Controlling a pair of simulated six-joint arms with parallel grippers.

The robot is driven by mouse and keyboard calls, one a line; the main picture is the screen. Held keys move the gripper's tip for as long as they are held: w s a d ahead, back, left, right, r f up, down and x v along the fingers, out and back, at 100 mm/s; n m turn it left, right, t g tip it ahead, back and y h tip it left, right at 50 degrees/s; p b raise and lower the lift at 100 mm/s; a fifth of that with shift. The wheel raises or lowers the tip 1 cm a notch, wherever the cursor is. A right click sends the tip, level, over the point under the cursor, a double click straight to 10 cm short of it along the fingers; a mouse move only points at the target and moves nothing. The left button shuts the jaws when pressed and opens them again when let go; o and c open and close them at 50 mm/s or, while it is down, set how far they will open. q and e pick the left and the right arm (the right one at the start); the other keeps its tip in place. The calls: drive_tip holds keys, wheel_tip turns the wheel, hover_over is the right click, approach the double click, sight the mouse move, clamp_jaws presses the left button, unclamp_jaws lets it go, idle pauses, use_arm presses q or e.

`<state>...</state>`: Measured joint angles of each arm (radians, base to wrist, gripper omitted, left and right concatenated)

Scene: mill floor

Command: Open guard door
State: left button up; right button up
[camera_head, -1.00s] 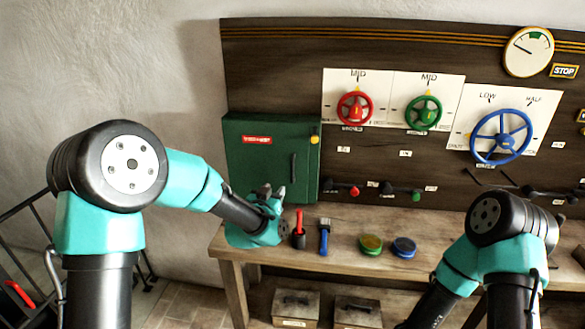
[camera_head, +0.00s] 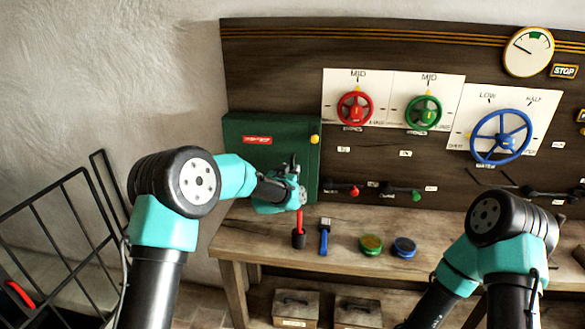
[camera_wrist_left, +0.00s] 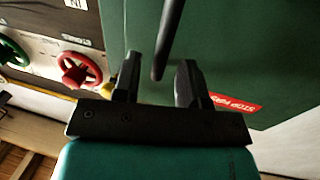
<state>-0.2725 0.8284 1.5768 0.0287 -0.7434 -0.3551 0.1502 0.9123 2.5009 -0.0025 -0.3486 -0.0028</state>
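The guard door is the front of a green cabinet (camera_head: 245,165) on the left of the dark panel, and it looks shut. It carries a red label and a yellow knob (camera_head: 314,139). My left gripper (camera_head: 292,165) is in front of the door's right half and covers the handle in the head view. In the left wrist view the dark bar handle (camera_wrist_left: 168,40) shows in line with the gap between the two fingers (camera_wrist_left: 157,78). The fingers stand apart, with space on both sides of the handle. My right gripper is outside the frame.
Below the door is a wooden bench (camera_head: 340,245) with a red-handled tool (camera_head: 299,232), a blue tool (camera_head: 325,237), and green (camera_head: 370,244) and blue (camera_head: 404,247) round items. Red (camera_head: 355,108), green (camera_head: 423,112) and blue (camera_head: 500,136) wheels are mounted to the right.

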use_arm(q)
drive_tip(key=shift+x, duration=1.35)
drive_tip(key=shift+c, duration=0.5)
clamp_jaws()
